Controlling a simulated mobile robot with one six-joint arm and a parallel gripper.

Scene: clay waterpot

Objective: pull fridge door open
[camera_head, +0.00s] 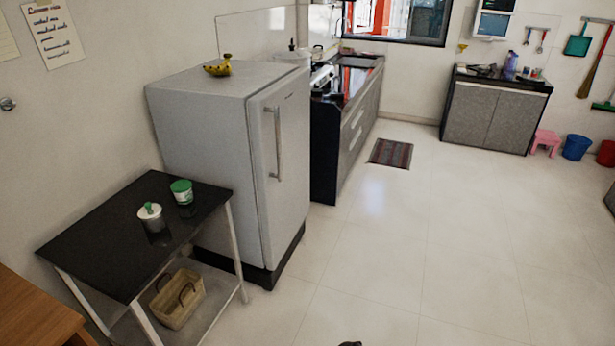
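The fridge (205,130) is a grey upright box standing against the left wall. Its door (290,190) faces right and looks shut, flush with the body. A long vertical metal handle (277,145) is on the upper door, near the door's left edge. Nothing touches the handle. My gripper cannot be made out. Only a small dark tip shows at the bottom edge, and I cannot tell what it is.
A black-topped side table (110,225) with two small containers stands left of the fridge, with a basket (178,298) below. Bananas (218,66) lie on the fridge. A counter (350,130) adjoins beyond it. The tiled floor (385,245) before the door is clear.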

